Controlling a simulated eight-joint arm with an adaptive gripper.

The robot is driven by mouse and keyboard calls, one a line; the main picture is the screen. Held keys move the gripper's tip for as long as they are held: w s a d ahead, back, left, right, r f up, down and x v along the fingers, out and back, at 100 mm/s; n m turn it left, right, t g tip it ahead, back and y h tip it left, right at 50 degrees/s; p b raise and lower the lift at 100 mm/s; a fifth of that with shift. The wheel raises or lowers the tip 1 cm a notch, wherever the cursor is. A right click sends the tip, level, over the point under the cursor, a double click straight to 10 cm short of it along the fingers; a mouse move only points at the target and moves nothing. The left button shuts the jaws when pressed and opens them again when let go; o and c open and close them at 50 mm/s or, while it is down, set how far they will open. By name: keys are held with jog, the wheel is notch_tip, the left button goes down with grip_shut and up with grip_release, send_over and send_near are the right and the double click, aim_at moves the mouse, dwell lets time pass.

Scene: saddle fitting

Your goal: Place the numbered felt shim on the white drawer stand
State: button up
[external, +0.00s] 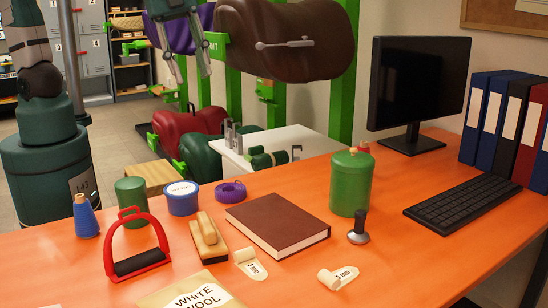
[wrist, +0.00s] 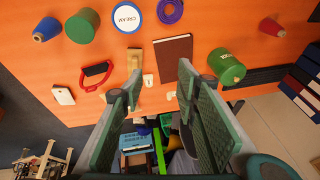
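Two cream felt pieces with small dark markings lie on the orange desk: one left of centre (external: 251,264) and one to its right (external: 338,278). Both look curled at one end, and I cannot read their numbers with certainty. Small pale pieces also show between my fingers in the wrist view (wrist: 148,80). The white drawer stand (external: 312,143) is beyond the desk's far edge; its top shows, with a dark green object and some grey pieces on it, and its lower part is hidden. My gripper (external: 194,78) is open and empty, high above and beyond the desk.
A brown book (external: 278,216), a green canister (external: 350,183), a wooden brush (external: 207,238), a red stirrup (external: 137,245) and a dark-handled stamp (external: 359,228) stand around the felt pieces. A monitor (external: 418,84) and keyboard (external: 462,203) are at right. Saddles on green posts hang behind.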

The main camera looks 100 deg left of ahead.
jog(key=w+d+f+m+g, duration=0.3)
jog(key=w+d+f+m, duration=0.5)
jog(key=w, duration=0.4)
jog(key=m+g+h, duration=0.1)
jog(key=m+g, duration=0.2)
jog(key=m, duration=0.5)
send_near(244, 250)
jog(key=shift+f+m, duration=0.4)
jog(key=shift+b+x, duration=0.45)
jog(key=shift+x, duration=0.8)
jog(key=shift+f, duration=0.1)
jog(key=shift+b+x, duration=0.7)
jog(key=shift+x, duration=1.85)
jog(key=shift+s, duration=0.1)
jog(key=shift+c, duration=0.3)
